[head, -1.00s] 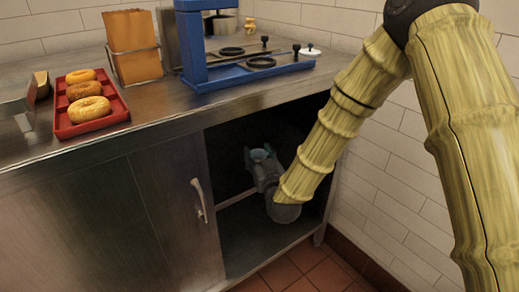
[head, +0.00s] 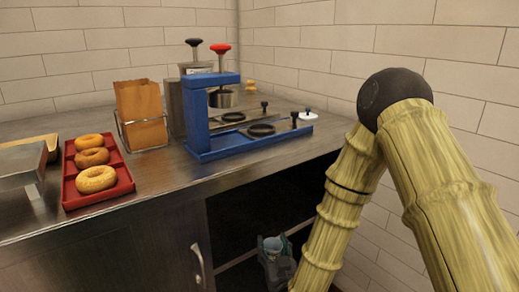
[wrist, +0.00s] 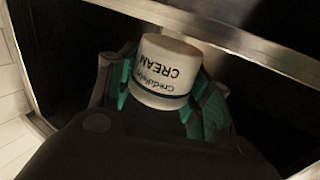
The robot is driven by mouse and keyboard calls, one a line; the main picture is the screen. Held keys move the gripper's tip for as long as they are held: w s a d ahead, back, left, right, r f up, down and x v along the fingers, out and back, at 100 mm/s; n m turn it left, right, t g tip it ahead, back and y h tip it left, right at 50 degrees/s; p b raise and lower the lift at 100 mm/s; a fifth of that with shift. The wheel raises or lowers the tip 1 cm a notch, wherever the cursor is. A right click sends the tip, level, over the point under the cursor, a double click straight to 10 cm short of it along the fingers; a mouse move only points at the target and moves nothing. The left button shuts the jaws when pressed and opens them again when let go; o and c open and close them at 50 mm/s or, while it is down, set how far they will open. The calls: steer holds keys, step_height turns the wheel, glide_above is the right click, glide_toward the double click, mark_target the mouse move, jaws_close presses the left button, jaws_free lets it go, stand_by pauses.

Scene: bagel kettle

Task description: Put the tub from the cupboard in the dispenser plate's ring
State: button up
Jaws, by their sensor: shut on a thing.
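The tub (wrist: 165,70) is a small white cup shape marked "CREAM", its lettering upside down in the wrist view. My gripper (wrist: 165,98) is shut on it, with teal pads at its sides. In the head view my gripper (head: 274,256) is low at the cupboard opening, and the tub (head: 272,243) shows as a small pale shape between the fingers. The blue dispenser plate (head: 208,150) stands on the counter above, with an upright frame at its left. It has dark rings, one nearer the front (head: 261,130) and one farther back (head: 232,117).
The steel counter (head: 160,185) overhangs the dark cupboard. The cupboard door handle (head: 197,262) is left of my gripper. A red tray (head: 122,186) of bagels and a paper holder (head: 145,133) stand left of the plate. Pump containers (head: 172,105) stand behind it. A tiled wall is at right.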

steer(key=w+d+f+m+h, duration=0.2)
steer(key=w+d+f+h, duration=0.1)
steer(key=d+f, duration=1.05)
steer(key=s+r+p, duration=0.3)
steer(key=r+p, duration=1.3)
steer(key=r, duration=0.1)
steer(key=s+r+p, duration=0.3)
steer(key=r+p, duration=1.2)
steer(key=r, duration=0.3)
steer(key=shift+s+d+r+p, duration=0.25)
steer(key=shift+d+r+p, duration=0.05)
steer(key=shift+d+p, duration=0.05)
steer(key=shift+d, duration=0.1)
